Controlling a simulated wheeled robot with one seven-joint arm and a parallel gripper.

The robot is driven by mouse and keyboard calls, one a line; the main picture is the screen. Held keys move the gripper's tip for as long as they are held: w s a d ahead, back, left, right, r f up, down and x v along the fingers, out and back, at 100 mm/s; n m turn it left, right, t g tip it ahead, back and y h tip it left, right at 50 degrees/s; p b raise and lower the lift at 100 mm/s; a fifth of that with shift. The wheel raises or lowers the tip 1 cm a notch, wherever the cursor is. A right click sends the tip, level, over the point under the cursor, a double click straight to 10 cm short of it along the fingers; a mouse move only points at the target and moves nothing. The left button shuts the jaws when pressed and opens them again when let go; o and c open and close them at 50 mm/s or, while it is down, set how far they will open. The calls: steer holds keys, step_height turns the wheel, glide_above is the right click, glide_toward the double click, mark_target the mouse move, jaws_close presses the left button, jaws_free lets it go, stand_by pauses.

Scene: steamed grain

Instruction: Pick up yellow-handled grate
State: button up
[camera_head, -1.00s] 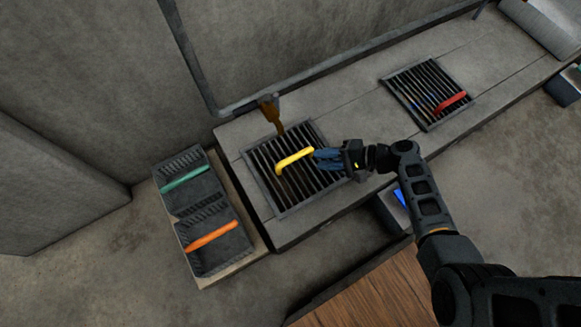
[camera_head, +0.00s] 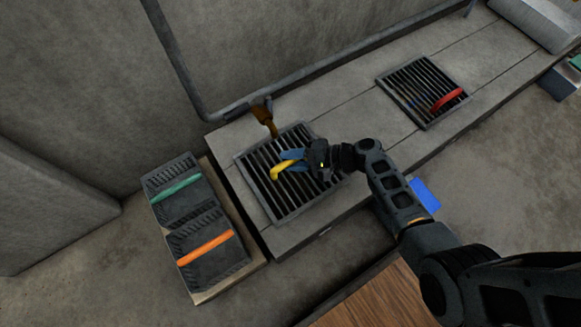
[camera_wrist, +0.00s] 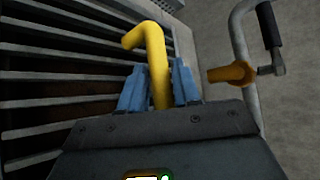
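The grate (camera_head: 304,210) is a dark barred square set in the grey counter, with a bent yellow handle (camera_head: 278,174) on top. My gripper (camera_head: 287,161) is over the grate at the handle. In the wrist view the yellow handle (camera_wrist: 157,62) runs between the two blue fingers of my gripper (camera_wrist: 158,88), one on each side of it. The fingers are very close to the handle; whether they press on it is unclear. My gripper hides part of the handle and some of the bars. The grate lies flat in the counter.
A red-handled grate (camera_head: 410,78) lies farther right on the counter. Dark trays with green (camera_head: 178,187) and orange (camera_head: 205,248) handles stand at the left. A pipe with a brown-orange tap (camera_head: 264,115) is close behind the grate. A blue object (camera_head: 424,194) shows beside my arm.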

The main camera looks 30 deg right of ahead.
jaws_close()
stand_by(0.4)
steer(key=shift+r, duration=0.25)
